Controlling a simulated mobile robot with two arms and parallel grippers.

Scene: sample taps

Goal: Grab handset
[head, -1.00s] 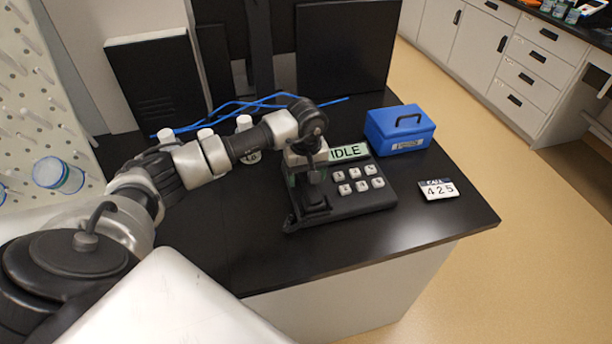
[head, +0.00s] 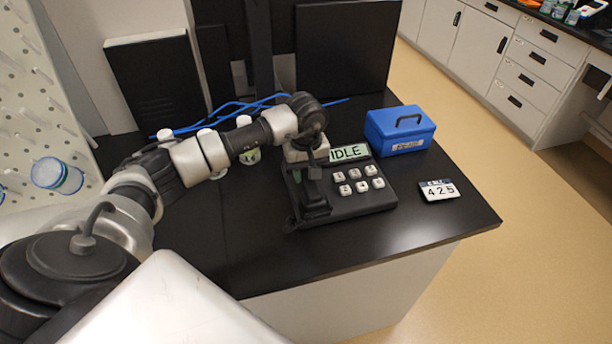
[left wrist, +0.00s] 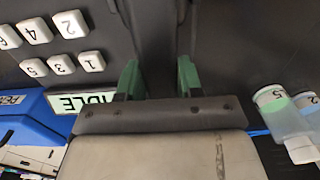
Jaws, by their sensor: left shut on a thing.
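A black desk phone (head: 375,197) stands on the black bench, with several white number keys and a display reading IDLE (head: 349,152). Its dark handset (head: 314,207) lies along the left side of the phone. My left gripper (head: 314,173) is over the handset from above. In the left wrist view, the green-padded fingers of the left gripper (left wrist: 158,77) are on both sides of the dark handset (left wrist: 160,40), shut on it. The gripper hides part of the handset, and I cannot tell whether it is clear of its cradle. My right gripper is not in view.
A blue box with a black handle (head: 400,130) stands behind the phone at the right. A card reading 425 (head: 438,190) lies near the right edge. White-capped bottles (head: 248,140) and blue cables (head: 232,108) are behind my arm. The front bench is clear.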

